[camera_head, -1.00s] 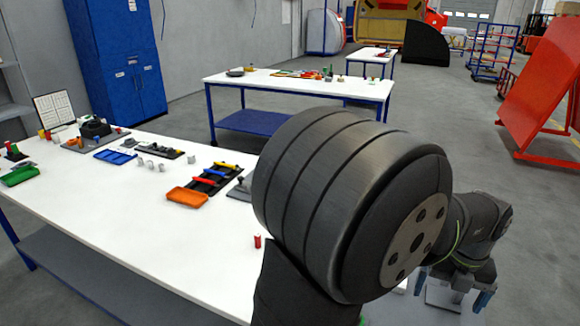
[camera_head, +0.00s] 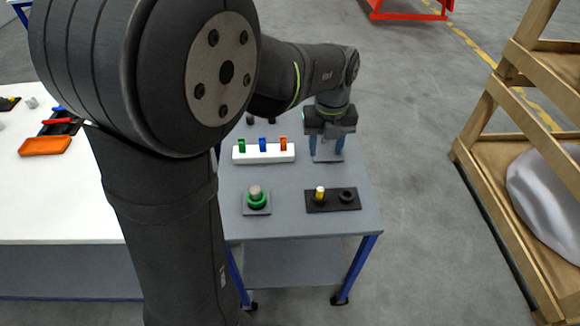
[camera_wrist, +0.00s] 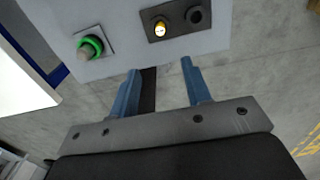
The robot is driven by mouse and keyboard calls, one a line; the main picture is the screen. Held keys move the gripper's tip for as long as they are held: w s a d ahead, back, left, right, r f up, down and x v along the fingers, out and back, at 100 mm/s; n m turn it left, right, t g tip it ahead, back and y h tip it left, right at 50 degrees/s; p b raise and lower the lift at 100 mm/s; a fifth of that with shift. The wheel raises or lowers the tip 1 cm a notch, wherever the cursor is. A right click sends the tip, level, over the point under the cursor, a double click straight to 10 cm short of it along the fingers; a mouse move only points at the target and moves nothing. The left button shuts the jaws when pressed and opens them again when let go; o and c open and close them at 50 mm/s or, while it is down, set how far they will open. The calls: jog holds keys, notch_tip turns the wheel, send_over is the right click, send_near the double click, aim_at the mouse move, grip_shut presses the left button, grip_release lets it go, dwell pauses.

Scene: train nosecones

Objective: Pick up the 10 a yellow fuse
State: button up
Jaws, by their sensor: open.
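The yellow fuse (camera_head: 320,194) is a small upright yellow cylinder with a pale top. It stands in the left socket of a black two-socket holder (camera_head: 333,206) on the grey cart top. The fuse (camera_wrist: 160,29) also shows at the top of the wrist view, in its holder (camera_wrist: 177,36). My gripper (camera_head: 327,147) is open and empty, with two blue fingers pointing down. It is behind the fuse in the head view, apart from it. In the wrist view the fuse lies beyond the fingertips (camera_wrist: 160,68).
A white block (camera_head: 262,155) holds green, blue and orange pieces, left of my gripper. A green ring sits around a grey peg (camera_head: 256,196) left of the black holder. A white table (camera_head: 60,200) is at left, a wooden rack (camera_head: 490,130) at right. The holder's right socket is empty.

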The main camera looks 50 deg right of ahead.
jog(key=n+h, duration=0.2)
jog(key=n, duration=2.5)
send_over(320, 190)
jog(key=a, duration=0.1)
notch_tip(320, 190, down, 12)
jog(key=shift+w+a+r, duration=0.15)
jog(key=shift+r, duration=0.1)
jog(key=shift+d+f, duration=0.2)
jog(key=shift+f, duration=0.7)
jog(key=shift+d+f, duration=0.25)
jog(key=shift+f, duration=0.7)
jog(key=shift+d+f, duration=0.2)
jog(key=shift+f, duration=0.7)
grip_shut()
